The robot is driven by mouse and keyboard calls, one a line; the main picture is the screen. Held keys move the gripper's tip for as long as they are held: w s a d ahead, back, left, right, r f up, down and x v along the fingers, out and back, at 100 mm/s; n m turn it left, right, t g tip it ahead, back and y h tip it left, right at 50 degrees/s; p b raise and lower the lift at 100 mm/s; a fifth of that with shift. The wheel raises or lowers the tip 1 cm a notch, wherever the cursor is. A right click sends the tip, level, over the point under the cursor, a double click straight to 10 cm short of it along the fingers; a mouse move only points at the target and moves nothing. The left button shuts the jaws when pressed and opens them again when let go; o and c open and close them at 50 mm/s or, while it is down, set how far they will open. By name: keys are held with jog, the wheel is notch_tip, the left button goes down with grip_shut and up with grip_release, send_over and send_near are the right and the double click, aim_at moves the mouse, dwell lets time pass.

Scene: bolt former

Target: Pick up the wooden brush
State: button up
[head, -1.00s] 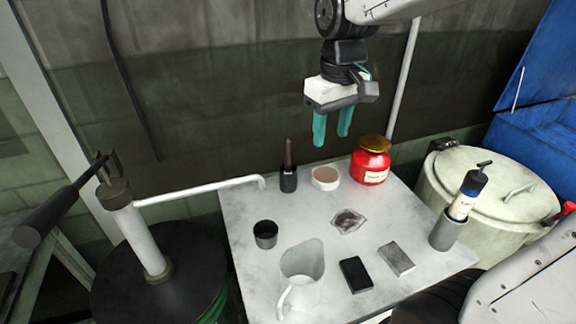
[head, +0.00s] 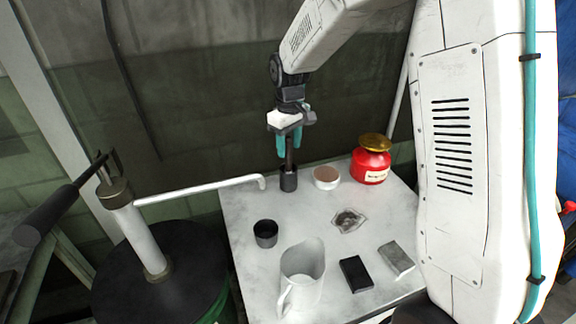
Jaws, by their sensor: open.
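The wooden brush (head: 289,157) stands upright in a small dark cup (head: 288,181) at the back edge of the white table (head: 240,222). Only its dark handle shows above the cup; its lower end is hidden inside. My gripper (head: 289,148) has teal fingers and points down. It is open, with its fingers at the top of the handle, one on each side in the picture. I cannot tell whether the fingers touch the handle.
A bowl (head: 326,178) and a red jar (head: 371,163) stand right of the brush. A black cup (head: 265,233), white pitcher (head: 303,273), black block (head: 355,274) and grey block (head: 397,260) are nearer. A white pipe (head: 200,191) reaches the table's left side.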

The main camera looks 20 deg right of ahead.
aim_at(288, 170)
notch_tip(288, 170, down, 4)
jog(key=shift+w+a+r, duration=0.1)
jog(key=shift+r, duration=0.15)
grip_shut()
